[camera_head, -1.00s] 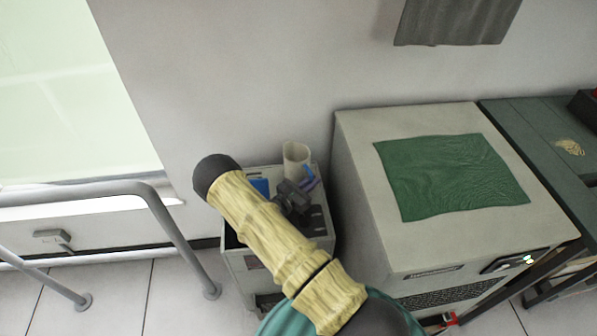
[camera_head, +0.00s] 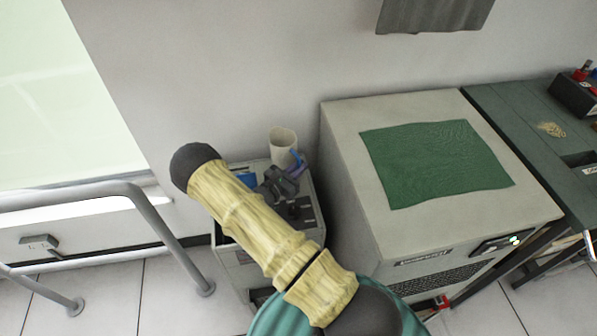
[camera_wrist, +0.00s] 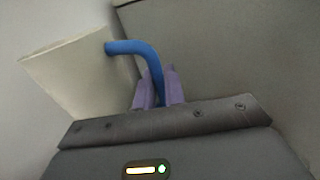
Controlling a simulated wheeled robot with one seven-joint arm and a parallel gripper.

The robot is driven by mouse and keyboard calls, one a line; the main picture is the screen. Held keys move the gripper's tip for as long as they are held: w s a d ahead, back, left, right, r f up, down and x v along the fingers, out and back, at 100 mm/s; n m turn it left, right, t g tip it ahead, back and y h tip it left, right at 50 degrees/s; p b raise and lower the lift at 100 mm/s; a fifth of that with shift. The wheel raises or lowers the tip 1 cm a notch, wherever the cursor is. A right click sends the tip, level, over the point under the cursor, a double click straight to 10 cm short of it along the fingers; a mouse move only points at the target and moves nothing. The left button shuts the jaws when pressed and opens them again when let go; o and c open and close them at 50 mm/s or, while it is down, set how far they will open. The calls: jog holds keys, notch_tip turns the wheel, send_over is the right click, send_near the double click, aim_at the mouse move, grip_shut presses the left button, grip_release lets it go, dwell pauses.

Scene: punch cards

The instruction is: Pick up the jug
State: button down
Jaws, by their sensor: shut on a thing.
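The jug (camera_head: 283,144) is a cream, open-topped vessel with a blue handle, above or at the back of a small grey cabinet in the head view. In the wrist view the jug's pale body (camera_wrist: 75,72) fills the upper left and looks tilted. Its blue handle (camera_wrist: 136,47) curves down to the purple fingers of my gripper (camera_wrist: 158,92), which are shut on it. In the head view my gripper (camera_head: 297,162) is at the jug's right side. My arm hides part of the cabinet, and I cannot tell whether the jug's base touches its top.
The small grey cabinet (camera_head: 312,222) has a blue item (camera_head: 245,178) on top. A large beige machine with a green cloth (camera_head: 437,165) stands close on the right. A grey rail (camera_head: 150,205) is on the left, and a wall is behind.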

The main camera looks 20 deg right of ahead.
aim_at(298, 157)
jog(key=shift+r, duration=3.35)
jog(key=shift+a, duration=0.1)
